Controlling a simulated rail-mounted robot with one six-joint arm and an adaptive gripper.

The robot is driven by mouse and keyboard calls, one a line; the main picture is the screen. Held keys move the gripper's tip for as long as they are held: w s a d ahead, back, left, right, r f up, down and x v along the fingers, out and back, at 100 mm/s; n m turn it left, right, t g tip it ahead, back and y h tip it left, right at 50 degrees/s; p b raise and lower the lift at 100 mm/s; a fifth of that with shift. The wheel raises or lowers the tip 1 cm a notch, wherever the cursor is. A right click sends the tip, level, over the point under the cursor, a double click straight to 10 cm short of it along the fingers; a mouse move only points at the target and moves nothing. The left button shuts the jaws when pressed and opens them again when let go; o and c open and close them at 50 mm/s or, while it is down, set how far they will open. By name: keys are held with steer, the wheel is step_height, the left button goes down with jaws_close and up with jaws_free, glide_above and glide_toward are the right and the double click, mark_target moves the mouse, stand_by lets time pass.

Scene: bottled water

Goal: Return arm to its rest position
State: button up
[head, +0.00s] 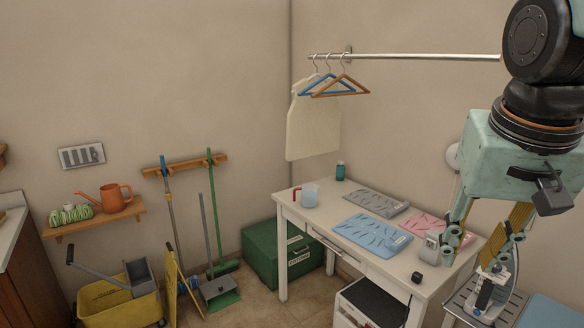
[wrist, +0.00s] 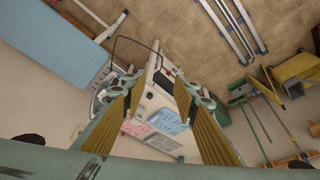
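My gripper (head: 484,250) hangs at the right side of the head view, pointing down, above and in front of the white table's right end. Its two fingers with yellow-brown pads are spread apart. In the wrist view my gripper (wrist: 152,95) shows the same wide gap, with nothing held between the fingers. Through the gap the white table (wrist: 165,105) lies well below. No water bottle can be made out in the gripper.
The white table (head: 300,212) holds a blue mat (head: 370,236), a grey mat (head: 375,203), a pink mat (head: 425,225), a jug (head: 309,196) and a teal bottle (head: 340,171). A clothes rail (head: 430,57) runs above. A yellow mop bucket (head: 120,305) stands left on open floor.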

steer(key=s+a+f+n, duration=0.1)
steer(key=s+a, duration=0.3)
steer(key=s, duration=0.3)
steer(key=s+a+f+n+y, duration=0.1)
steer(key=s+a, duration=0.3)
steer(key=s, duration=0.4)
steer(key=shift+f+n, duration=0.3)
steer(key=shift+n, duration=0.4)
steer(key=shift+d, duration=0.15)
